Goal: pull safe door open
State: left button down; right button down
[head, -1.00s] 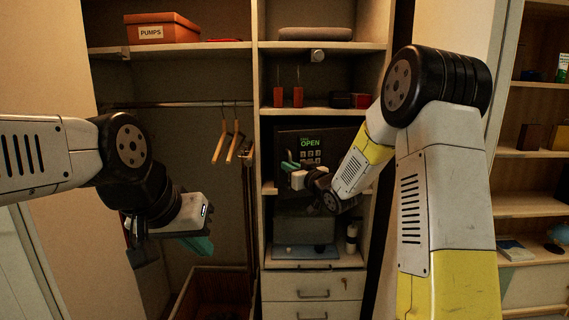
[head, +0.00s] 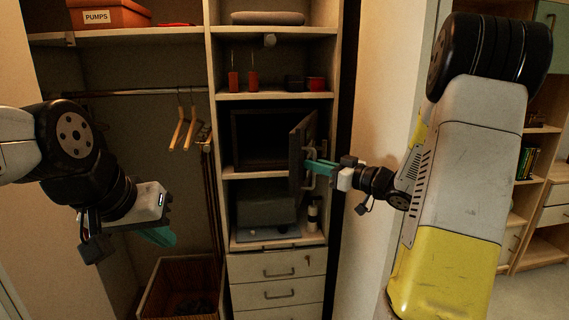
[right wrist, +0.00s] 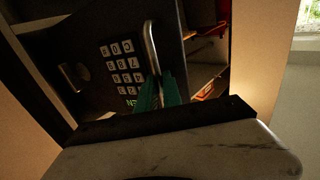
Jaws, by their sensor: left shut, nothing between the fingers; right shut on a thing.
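The safe (head: 262,139) sits on a shelf of the closet's middle column in the head view. Its dark door (head: 301,150) stands swung open to the right, and the dark inside shows. My right gripper (head: 316,166) is shut on the door's metal handle (head: 310,168). In the right wrist view the green fingers (right wrist: 158,92) are at the handle (right wrist: 152,45), beside the white keypad (right wrist: 123,62) on the door face. My left gripper (head: 158,237) is shut and empty at the left, away from the safe; its fingertips are partly hidden.
Below the safe, a grey box (head: 266,206) and a small bottle (head: 312,214) stand on a shelf above drawers (head: 280,264). Hangers (head: 184,130) hang from a rod at left. A wooden bin (head: 180,284) stands on the floor. A wall panel (head: 385,90) is right of the closet.

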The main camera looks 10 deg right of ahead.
jog(key=shift+s+d+r, duration=0.1)
jog(key=shift+s+d, duration=0.1)
jog(key=shift+d, duration=1.2)
jog(key=shift+s+d, duration=0.2)
jog(key=shift+d, duration=1.15)
jog(key=c, duration=1.8)
grip_release()
jog(key=shift+a, duration=0.1)
jog(key=s+a+r, duration=0.1)
jog(key=s+a, duration=0.1)
jog(key=s, duration=0.3)
jog(key=s+a+r, duration=0.2)
jog(key=s, duration=0.3)
jog(key=s+a+r, duration=0.2)
jog(key=s, duration=0.2)
jog(key=shift+s, duration=0.4)
